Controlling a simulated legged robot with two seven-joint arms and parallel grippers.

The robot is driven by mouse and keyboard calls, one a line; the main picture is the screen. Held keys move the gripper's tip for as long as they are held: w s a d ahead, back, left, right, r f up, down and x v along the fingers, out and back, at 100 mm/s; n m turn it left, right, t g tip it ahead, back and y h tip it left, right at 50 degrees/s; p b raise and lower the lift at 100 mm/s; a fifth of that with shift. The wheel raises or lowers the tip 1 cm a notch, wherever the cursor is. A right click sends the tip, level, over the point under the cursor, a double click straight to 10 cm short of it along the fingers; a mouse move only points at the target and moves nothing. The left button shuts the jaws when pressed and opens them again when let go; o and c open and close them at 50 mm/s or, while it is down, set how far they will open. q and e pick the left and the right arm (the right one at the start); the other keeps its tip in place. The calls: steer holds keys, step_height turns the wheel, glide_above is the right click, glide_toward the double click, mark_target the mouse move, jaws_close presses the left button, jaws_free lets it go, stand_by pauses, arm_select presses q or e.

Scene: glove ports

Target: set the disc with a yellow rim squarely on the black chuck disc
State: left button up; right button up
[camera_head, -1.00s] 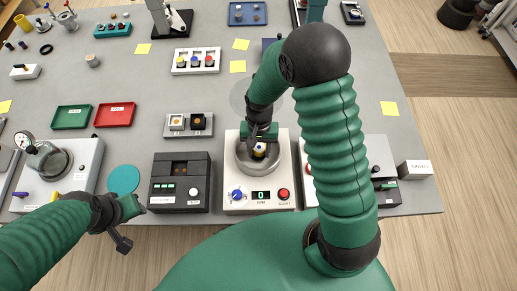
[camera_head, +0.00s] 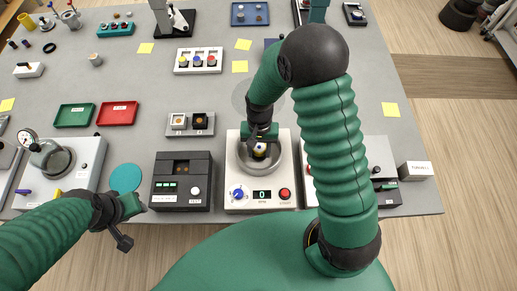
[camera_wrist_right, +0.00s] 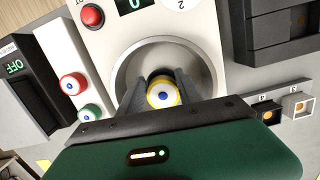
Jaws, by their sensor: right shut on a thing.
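The disc with a yellow rim (camera_wrist_right: 163,92) has a pale face with a blue centre. It also shows in the head view (camera_head: 260,149). My right gripper (camera_wrist_right: 161,90) is shut on it, with one dark finger on each side, inside the round grey bowl (camera_head: 244,165) of a white machine. The black chuck disc cannot be made out, hidden under the disc and fingers. Whether the disc touches it I cannot tell. My left gripper (camera_head: 135,205) is at the table's front edge, away from the bowl; its fingers are not clear.
The white machine (camera_head: 232,205) has a blue knob, a display reading 0 and a red button. A black box (camera_head: 181,200) stands to its left. A small two-socket holder (camera_head: 190,133) lies behind. A white box with coloured buttons (camera_wrist_right: 70,80) is close beside the machine.

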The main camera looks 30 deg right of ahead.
mark_target(259, 146)
steer(key=shift+f+b, duration=0.5)
steer(key=shift+f, duration=0.3)
steer(key=o, duration=1.5)
steer(key=shift+c, duration=0.2)
steer(key=shift+r, duration=0.1)
steer(key=shift+w+r, duration=0.15)
steer(key=shift+r, duration=0.2)
step_height(259, 146, up, 16)
steer(key=w+d+b, duration=0.1)
steer(key=b, duration=0.1)
steer(key=shift+w+b, duration=0.35)
steer(key=shift+b, duration=0.05)
steer(key=shift+f, duration=0.2)
